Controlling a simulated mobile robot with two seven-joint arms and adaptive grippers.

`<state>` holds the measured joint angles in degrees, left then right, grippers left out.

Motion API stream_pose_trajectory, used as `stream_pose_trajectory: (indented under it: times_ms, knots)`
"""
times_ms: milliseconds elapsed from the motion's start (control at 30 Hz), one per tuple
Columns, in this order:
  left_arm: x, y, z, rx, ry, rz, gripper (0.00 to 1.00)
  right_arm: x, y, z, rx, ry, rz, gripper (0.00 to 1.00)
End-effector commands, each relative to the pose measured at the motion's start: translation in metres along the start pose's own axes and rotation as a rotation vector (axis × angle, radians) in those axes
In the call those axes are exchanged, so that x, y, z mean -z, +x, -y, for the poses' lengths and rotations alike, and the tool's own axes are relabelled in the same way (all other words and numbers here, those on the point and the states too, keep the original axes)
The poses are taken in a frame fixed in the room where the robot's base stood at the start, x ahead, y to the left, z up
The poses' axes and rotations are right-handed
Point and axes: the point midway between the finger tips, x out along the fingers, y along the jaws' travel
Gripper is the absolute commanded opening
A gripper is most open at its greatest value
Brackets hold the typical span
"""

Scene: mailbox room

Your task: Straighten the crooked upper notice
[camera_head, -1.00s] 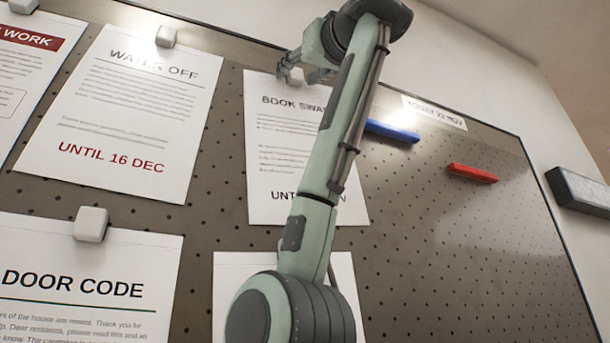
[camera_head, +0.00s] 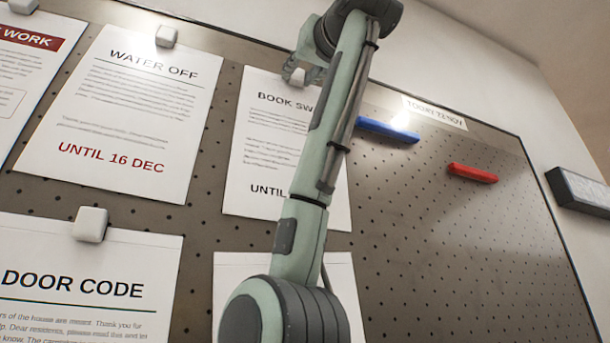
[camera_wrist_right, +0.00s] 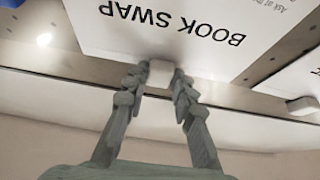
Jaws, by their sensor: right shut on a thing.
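The BOOK SWAP notice (camera_head: 262,150) hangs on the pegboard in the upper row, partly hidden behind my right arm. Its top and bottom edges now run roughly like those of the WATER OFF notice (camera_head: 120,110) to its left. A white magnet (camera_wrist_right: 161,74) sits at the middle of its top edge. My right gripper (camera_head: 296,74) is shut on this magnet, with one finger on each side in the right wrist view (camera_wrist_right: 160,85). My left gripper is not in view.
The DOOR CODE notice (camera_head: 85,265) and another sheet (camera_head: 235,275) hang below. A blue marker (camera_head: 388,130), a red marker (camera_head: 472,173) and a date strip (camera_head: 435,111) are on the board's right side. The lower right of the pegboard (camera_head: 470,260) is bare.

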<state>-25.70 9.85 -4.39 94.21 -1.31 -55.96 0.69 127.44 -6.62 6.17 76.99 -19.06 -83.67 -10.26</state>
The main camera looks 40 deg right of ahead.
Motion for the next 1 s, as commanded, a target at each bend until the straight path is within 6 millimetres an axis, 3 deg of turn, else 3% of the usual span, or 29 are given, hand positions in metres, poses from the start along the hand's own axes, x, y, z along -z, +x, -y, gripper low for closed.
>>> stream_pose_trajectory:
  times_ms: [367, 400, 567, 867, 1000]
  knots:
    - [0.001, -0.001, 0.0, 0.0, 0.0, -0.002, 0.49, 0.0, 0.0, -0.001, -0.004, 0.007, 0.0, 0.0]
    - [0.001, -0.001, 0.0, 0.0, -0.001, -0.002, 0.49, 0.0, 0.0, -0.001, -0.004, 0.007, 0.0, 0.29]
    - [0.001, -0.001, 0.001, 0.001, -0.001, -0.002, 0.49, 0.0, 0.0, -0.001, -0.004, 0.007, 0.0, 0.48]
    - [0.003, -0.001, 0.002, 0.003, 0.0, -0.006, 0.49, 0.0, -0.001, -0.001, -0.004, 0.007, 0.0, 0.49]
    - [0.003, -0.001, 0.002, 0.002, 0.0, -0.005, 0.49, 0.001, -0.012, -0.001, -0.004, 0.007, -0.002, 0.49]
